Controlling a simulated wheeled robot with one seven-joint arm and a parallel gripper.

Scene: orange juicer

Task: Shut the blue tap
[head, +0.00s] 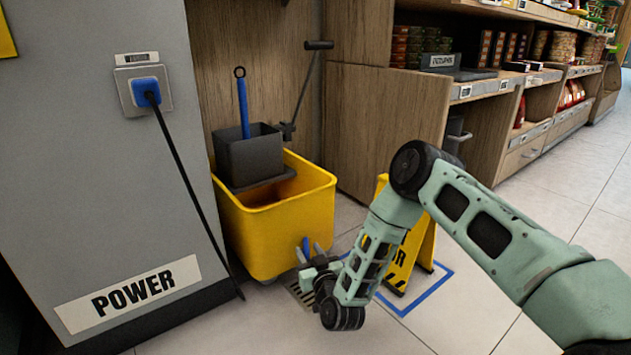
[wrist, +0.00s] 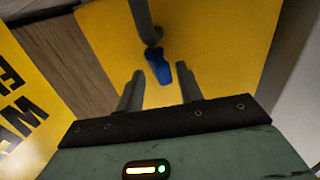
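The blue tap (wrist: 159,68) is a small blue lever on a grey pipe at the wall of the yellow bucket (wrist: 205,30). In the head view the tap (head: 306,244) shows low on the front of the bucket (head: 290,222). In the head view my gripper (head: 312,252) is close to the tap, low near the floor. I cannot tell whether a finger touches it.
A yellow floor sign (head: 422,245) stands right of my gripper, inside a blue floor outline. A grey cabinet (head: 80,190) with a plugged-in cable (head: 185,175) stands left. Wooden shelves (head: 400,130) are behind. The tiled floor at right is clear.

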